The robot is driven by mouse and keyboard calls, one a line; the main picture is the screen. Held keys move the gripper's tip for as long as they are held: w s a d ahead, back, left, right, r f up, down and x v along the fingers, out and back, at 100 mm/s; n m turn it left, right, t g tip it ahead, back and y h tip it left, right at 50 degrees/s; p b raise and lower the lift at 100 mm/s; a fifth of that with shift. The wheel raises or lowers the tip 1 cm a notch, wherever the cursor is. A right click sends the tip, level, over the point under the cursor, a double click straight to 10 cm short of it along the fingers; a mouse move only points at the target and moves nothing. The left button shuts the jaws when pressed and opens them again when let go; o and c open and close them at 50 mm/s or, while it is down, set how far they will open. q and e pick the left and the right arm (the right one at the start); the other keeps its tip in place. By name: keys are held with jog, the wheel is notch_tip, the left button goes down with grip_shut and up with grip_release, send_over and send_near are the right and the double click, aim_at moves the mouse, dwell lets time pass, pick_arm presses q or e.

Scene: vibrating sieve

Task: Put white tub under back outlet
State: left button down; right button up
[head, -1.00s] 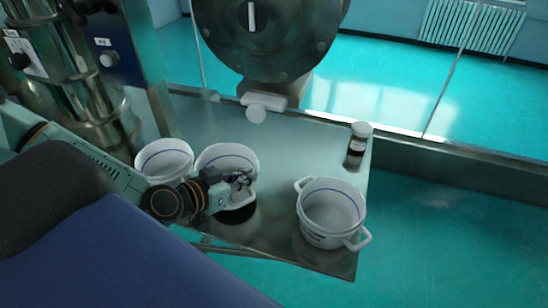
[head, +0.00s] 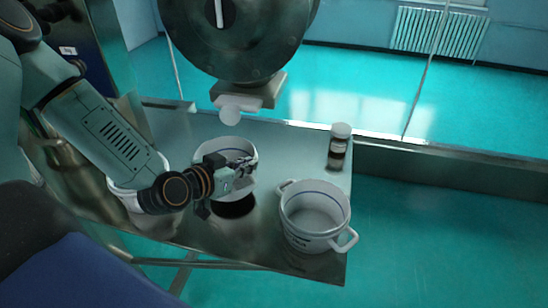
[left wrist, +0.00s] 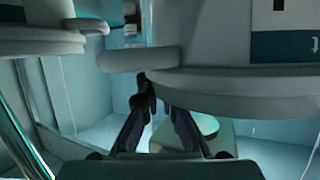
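A white tub (head: 212,150) with a blue line inside stands out in the middle of the head view, in front of a pale outlet spout (head: 229,114) below the large dark drum. My left gripper (head: 246,168) is at the tub's near side and looks closed on its handle. A dark round patch below the tub suggests it is raised off the table. In the left wrist view the fingers (left wrist: 145,88) come together by a white handle (left wrist: 138,58); the exact contact is hard to see. My right gripper is not in view.
Another white tub (head: 122,199) is partly hidden behind my left arm. A white two-handled pot (head: 312,240) stands at the table's right front. A brown jar (head: 338,153) with a pale lid stands behind it. Table surface (head: 290,150) between tub and jar is clear.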

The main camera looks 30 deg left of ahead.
pick_arm(q)
jog(key=x, duration=0.7)
jog(key=r+x, duration=0.1)
jog(key=x, duration=0.3)
jog(key=shift+w+f+b, duration=0.15)
jog(key=shift+w+b, duration=0.2)
jog(key=shift+w, duration=0.1)
jog(key=shift+d, duration=0.1)
jog(key=c, duration=1.5)
grip_release()
